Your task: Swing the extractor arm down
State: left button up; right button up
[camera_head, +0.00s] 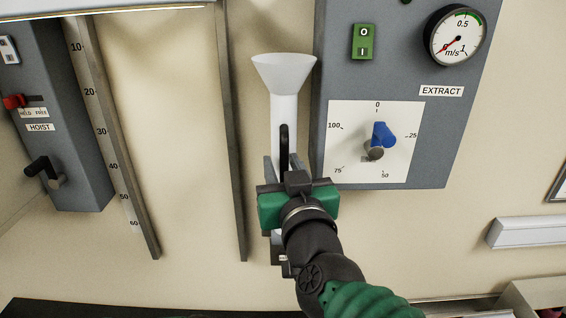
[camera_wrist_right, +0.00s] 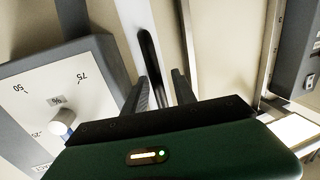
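The extractor arm (camera_head: 284,105) is a white tube with a flared hood (camera_head: 284,72) at its top, standing upright against the wall. A black handle (camera_head: 284,142) runs along the tube. My right gripper (camera_head: 283,170) is at the handle's lower part and hides the lower tube. In the right wrist view its two dark fingers (camera_wrist_right: 160,85) are apart. The black handle (camera_wrist_right: 150,58) shows beyond and between them, with the white tube (camera_wrist_right: 133,18) beside it. I cannot tell whether a finger touches the handle. My left gripper is not in view.
Right of the tube is a grey EXTRACT panel (camera_head: 450,125) with a dial plate, blue knob (camera_head: 384,134), green switch (camera_head: 363,42) and gauge (camera_head: 456,36). A vertical rail (camera_head: 232,130) stands left. Farther left are a ruled scale (camera_head: 108,130) and the HOIST box (camera_head: 75,125).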

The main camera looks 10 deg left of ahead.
jog(key=shift+s+r, duration=0.15)
jog(key=shift+s, duration=0.2)
jog(key=shift+c, duration=1.1)
jog(key=shift+s+d, duration=0.1)
jog(key=shift+c, duration=1.2)
jog(key=shift+d, duration=0.1)
grip_shut()
jog(key=shift+w+d, duration=0.15)
jog(key=shift+w, duration=0.2)
jog(key=shift+s+a+f, duration=0.15)
jog(key=shift+a+f, duration=0.05)
jog(key=shift+f, duration=0.2)
